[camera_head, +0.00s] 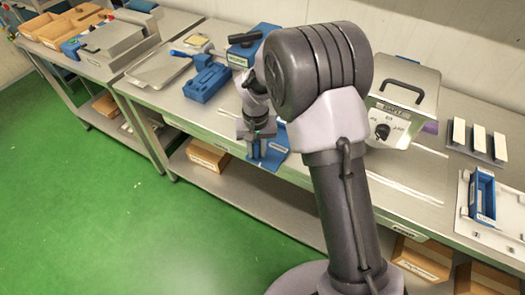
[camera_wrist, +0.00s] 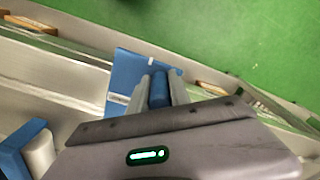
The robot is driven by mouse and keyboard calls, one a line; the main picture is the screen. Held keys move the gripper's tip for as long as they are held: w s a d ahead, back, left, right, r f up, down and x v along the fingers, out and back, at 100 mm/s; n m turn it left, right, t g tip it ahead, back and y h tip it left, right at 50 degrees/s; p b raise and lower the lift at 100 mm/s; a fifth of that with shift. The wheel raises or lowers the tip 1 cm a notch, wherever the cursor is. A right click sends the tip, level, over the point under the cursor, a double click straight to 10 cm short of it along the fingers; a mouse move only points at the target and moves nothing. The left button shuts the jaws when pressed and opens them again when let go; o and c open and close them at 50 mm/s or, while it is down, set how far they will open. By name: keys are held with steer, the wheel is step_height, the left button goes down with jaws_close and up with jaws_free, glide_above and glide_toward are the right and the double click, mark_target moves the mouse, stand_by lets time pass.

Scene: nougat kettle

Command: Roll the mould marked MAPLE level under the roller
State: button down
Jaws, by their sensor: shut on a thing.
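My gripper (camera_head: 257,138) points down over the front edge of the middle bench. In the wrist view, its two fingers (camera_wrist: 160,80) are shut on a blue cylindrical handle (camera_wrist: 159,92). A flat blue plate (camera_wrist: 127,75) with a small white label lies beneath them; the plate also shows in the head view (camera_head: 275,160). I cannot read that label. A blue tray-like mould (camera_head: 483,190) with a white label stands at the far right; its marking is too small to read. I cannot tell which mould is MAPLE. A white roller (camera_wrist: 40,153) beside a blue block shows at lower left.
A grey machine (camera_head: 405,95) with a dial is behind my arm. White-topped blocks (camera_head: 478,140) stand at right. Cartons (camera_head: 208,155) lie on the lower shelf. Green floor is clear in front.

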stand_by(0.4)
steer(key=c, duration=1.2)
jaws_free()
step_height(320, 180, up, 17)
steer(key=p, duration=0.5)
steer(key=shift+r, duration=0.2)
